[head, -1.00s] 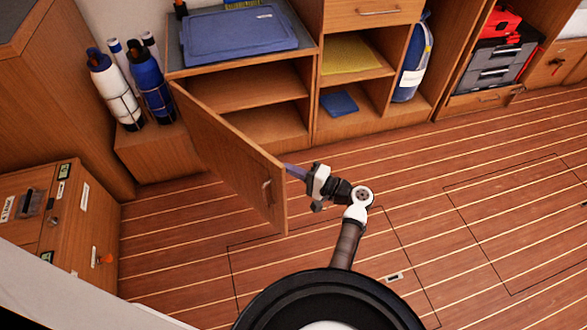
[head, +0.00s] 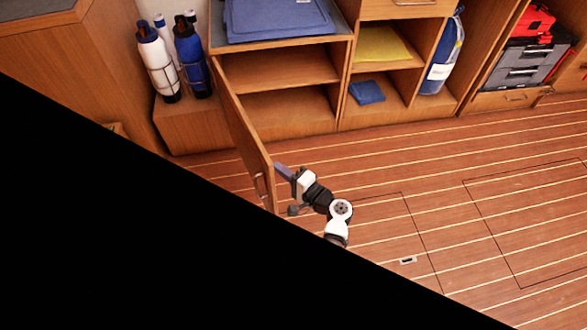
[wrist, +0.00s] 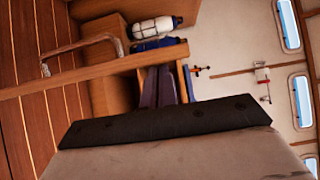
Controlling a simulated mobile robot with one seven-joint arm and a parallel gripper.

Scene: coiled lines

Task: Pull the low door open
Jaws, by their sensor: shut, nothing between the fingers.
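The low door (head: 240,135) is a wooden panel hinged at the left side of the low cabinet. It stands wide open, swung out over the floor, and the cabinet's shelves show. Its metal handle (head: 260,187) is on the outer face near the free edge. In the wrist view the handle (wrist: 82,48) rises on the far side of the door's edge (wrist: 60,78). My gripper (head: 280,170) is shut and empty. It is on the inner side of the door, close to the free edge, not on the handle. I cannot tell whether the fingertips (wrist: 165,72) touch the door.
A blue lid or bin (head: 280,18) is on top of the cabinet. Bottles (head: 160,65) stand on a wooden ledge to the left. Open shelves hold a yellow item (head: 382,45) and a blue one (head: 367,92). Floor to the right is clear. Black hides the lower left.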

